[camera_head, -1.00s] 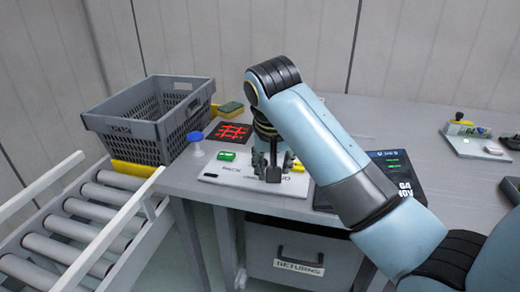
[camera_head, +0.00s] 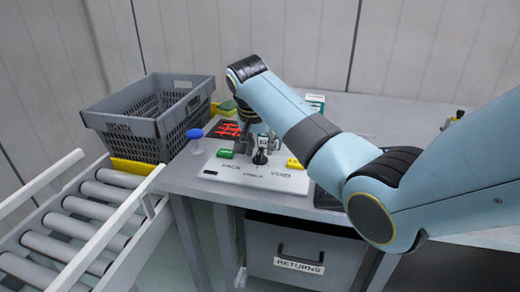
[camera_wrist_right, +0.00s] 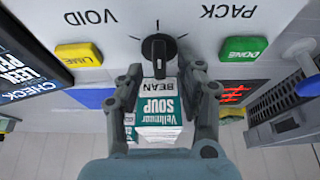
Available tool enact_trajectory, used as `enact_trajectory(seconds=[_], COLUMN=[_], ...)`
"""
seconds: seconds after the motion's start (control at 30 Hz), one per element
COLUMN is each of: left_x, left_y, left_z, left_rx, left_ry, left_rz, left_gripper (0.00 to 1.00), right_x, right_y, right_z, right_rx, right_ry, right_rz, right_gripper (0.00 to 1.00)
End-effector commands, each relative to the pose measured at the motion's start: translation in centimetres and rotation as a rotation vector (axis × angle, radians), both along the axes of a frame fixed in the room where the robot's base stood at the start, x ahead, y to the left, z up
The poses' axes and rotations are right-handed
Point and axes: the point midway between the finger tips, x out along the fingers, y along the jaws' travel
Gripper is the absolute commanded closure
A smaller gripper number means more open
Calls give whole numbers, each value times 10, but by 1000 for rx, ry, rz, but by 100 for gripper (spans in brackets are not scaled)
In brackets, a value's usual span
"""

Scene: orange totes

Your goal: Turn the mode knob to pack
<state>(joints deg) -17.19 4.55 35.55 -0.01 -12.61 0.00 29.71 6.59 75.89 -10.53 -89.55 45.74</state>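The black mode knob (camera_head: 260,157) sits on the white panel (camera_head: 225,179) between the words PACK on the left and VOID on the right. In the right wrist view the knob (camera_wrist_right: 159,54) stands with its bar upright and its white line facing the middle tick, between PACK (camera_wrist_right: 230,12) and VOID (camera_wrist_right: 96,17). My right gripper (camera_head: 245,138) is just behind the knob. Its fingers (camera_wrist_right: 162,80) are spread, apart from the knob. A teal and white soup carton (camera_wrist_right: 157,110) shows between them; it does not appear gripped. My left gripper is out of view.
A green button (camera_head: 225,153) and a yellow button (camera_head: 294,164) flank the knob. A blue-topped button (camera_head: 195,134), a red-lit pad (camera_head: 229,128) and a grey crate (camera_head: 122,127) lie left. A roller conveyor (camera_head: 75,208) runs at the lower left.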

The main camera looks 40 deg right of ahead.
Motion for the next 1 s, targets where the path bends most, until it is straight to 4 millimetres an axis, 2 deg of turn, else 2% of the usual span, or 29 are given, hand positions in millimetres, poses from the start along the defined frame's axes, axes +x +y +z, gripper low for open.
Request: enact_trajectory(seconds=[0.1, 0.37, 0.4, 0.67, 1.0], left_x=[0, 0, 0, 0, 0], left_y=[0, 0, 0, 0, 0], left_z=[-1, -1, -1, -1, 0], left_rx=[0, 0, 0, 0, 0], left_ry=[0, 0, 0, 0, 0], left_rz=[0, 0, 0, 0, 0], left_gripper=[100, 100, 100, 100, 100], right_x=[2, 3, 3, 2, 2], right_y=[-3, -3, -3, -3, -3], right_z=[-8, -9, -9, -9, -8], right_rx=[0, 1, 1, 1, 0], right_ry=[0, -1, -1, -1, 0], right_rz=[0, 0, 0, 0, -11], right_gripper=[63, 63, 65, 99, 100])
